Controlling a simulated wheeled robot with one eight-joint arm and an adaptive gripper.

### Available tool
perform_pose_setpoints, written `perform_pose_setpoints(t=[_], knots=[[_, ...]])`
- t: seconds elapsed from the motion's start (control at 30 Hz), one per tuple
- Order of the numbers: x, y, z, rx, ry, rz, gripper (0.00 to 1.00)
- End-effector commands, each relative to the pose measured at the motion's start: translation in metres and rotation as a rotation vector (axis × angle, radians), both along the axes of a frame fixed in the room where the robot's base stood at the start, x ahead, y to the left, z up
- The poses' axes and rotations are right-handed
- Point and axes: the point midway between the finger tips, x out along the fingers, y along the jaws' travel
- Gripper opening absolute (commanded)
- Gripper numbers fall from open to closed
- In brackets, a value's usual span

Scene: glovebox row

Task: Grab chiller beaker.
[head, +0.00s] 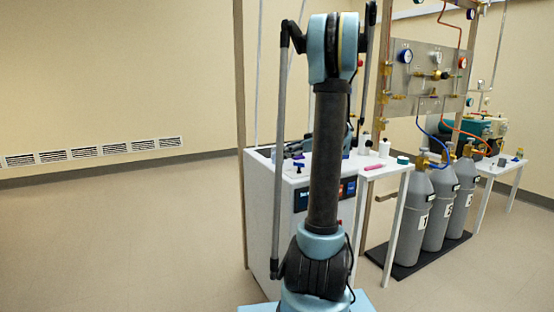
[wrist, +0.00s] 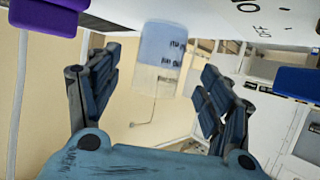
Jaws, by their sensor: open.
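A beaker (wrist: 160,60) shows in the wrist view, tinted blue in its upper part and clear below, with dark markings on its side. My gripper (wrist: 161,72) is open, with one finger to the left of the beaker in the picture and one to the right. The beaker appears beyond the fingertips, and I see no contact. In the head view the white chiller cabinet (head: 262,200) stands behind my arm, which hides much of it. I cannot clearly make out the beaker there.
A purple block (wrist: 45,15) and a blue block (wrist: 298,82) lie near the wrist view's edges. A side table (head: 385,169) holds small items, including a pink object (head: 374,167). Grey gas cylinders (head: 412,225) stand on the right. Floor at left is clear.

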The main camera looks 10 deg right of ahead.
Motion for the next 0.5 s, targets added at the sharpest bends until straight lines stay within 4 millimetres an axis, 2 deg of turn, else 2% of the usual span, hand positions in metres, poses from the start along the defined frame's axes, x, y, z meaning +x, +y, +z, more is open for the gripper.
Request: perform_pose_setpoints(t=[0.27,0.5], knots=[[0.007,0.01,-0.006,0.0,0.0,0.001,0.73],[0.025,0.032,-0.019,0.0,0.0,0.002,0.73]])
